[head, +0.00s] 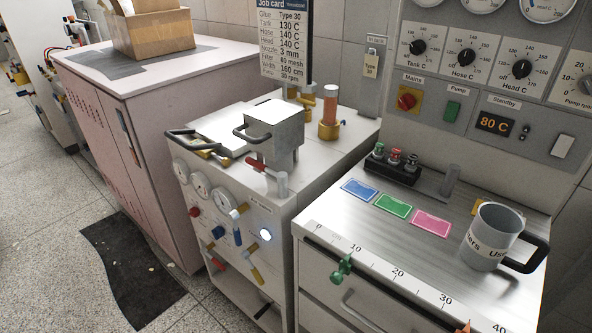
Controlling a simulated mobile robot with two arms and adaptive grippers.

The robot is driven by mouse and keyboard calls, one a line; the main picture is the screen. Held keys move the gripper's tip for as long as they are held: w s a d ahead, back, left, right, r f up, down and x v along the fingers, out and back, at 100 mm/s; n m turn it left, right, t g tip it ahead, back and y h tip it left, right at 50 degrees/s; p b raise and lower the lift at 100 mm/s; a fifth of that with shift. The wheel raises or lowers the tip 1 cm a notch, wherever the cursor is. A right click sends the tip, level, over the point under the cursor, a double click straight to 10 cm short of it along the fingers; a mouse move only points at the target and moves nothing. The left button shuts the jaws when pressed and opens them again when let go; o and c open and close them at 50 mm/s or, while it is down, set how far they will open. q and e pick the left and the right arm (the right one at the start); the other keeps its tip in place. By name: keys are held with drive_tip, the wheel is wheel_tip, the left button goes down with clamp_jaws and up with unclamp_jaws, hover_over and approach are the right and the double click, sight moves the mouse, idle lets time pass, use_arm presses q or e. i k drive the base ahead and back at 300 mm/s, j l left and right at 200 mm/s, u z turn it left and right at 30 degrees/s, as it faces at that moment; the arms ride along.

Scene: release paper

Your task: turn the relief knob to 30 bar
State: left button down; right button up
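Neither of my grippers is in view. No knob carries a readable "relief" label. The grey machine (282,215) in the middle has gauges (201,186) on its front; their readings are too small to tell. Below them are a red knob (194,211), a blue-handled valve (237,236), a yellow-handled valve (239,212) and a lit white round button (265,234). A green clamp-like knob (341,268) sits near 10 on the scale (397,273) along the right counter's front edge. The right panel has black dials for Tank (418,47), Hose (466,57) and Head (522,69).
A grey mug (490,236) and coloured cards (394,205) lie on the right counter. A red-handled lever (254,162) stands beside the square tank (270,130). A pink cabinet (150,150) with a cardboard box (151,31) stands left. Floor (60,180) is open at left, with a dark mat (135,270).

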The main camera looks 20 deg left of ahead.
sight(194, 212)
drive_tip(key=i+j, duration=0.2)
drive_tip(key=j, duration=0.25)
drive_tip(key=i+j+u, duration=0.15)
drive_tip(key=j, duration=0.25)
drive_tip(key=i+j, duration=0.25)
drive_tip(key=j, duration=0.2)
drive_tip(key=u, duration=0.05)
